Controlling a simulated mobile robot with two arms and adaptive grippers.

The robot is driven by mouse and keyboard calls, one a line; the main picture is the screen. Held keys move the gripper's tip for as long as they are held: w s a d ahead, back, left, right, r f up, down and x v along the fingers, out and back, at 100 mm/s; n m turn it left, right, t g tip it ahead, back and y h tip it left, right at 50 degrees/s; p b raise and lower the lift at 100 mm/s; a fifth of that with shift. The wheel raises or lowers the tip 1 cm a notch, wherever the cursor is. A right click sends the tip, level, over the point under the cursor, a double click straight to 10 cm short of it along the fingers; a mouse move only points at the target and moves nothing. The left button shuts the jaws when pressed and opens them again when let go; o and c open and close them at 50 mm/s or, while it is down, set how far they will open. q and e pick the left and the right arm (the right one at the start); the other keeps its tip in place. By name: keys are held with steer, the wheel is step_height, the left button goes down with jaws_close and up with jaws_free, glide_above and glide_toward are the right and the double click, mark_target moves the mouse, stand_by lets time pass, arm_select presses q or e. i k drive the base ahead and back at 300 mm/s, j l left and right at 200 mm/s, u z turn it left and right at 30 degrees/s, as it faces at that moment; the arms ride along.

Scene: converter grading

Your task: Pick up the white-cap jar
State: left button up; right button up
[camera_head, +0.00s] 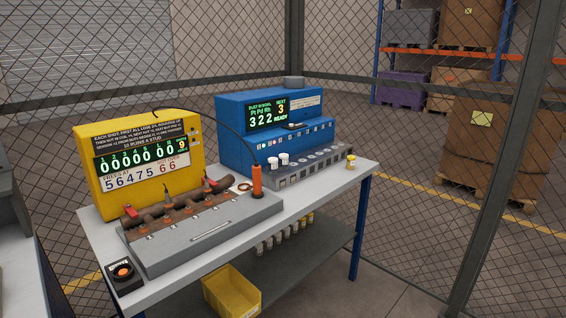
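Two small jars with white caps stand close together by the front of the blue machine: one white-cap jar (284,159) and, just left of it, another white-cap jar (272,163). They stand at the left end of a grey slotted rack (310,167); I cannot tell whether they sit in its slots. A jar with a yellowish cap (350,162) stands alone at the right end of the table. Several small jars (285,232) hang or stand in a row below the table edge, partly in shadow. Neither of my grippers shows in the head view.
The grey table (225,247) also bears a yellow display box (186,143), a blue machine (235,144), a grey fixture with a rusty pipe, an orange-handled tool (257,180) and a black button box (124,275). A yellow bin (233,290) sits below. Mesh fencing stands behind.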

mark_target(283, 158)
steer(key=i+l+u, duration=0.15)
steer(key=i, duration=0.25)
steer(key=i+l+u, duration=0.1)
steer(key=i+l, duration=0.3)
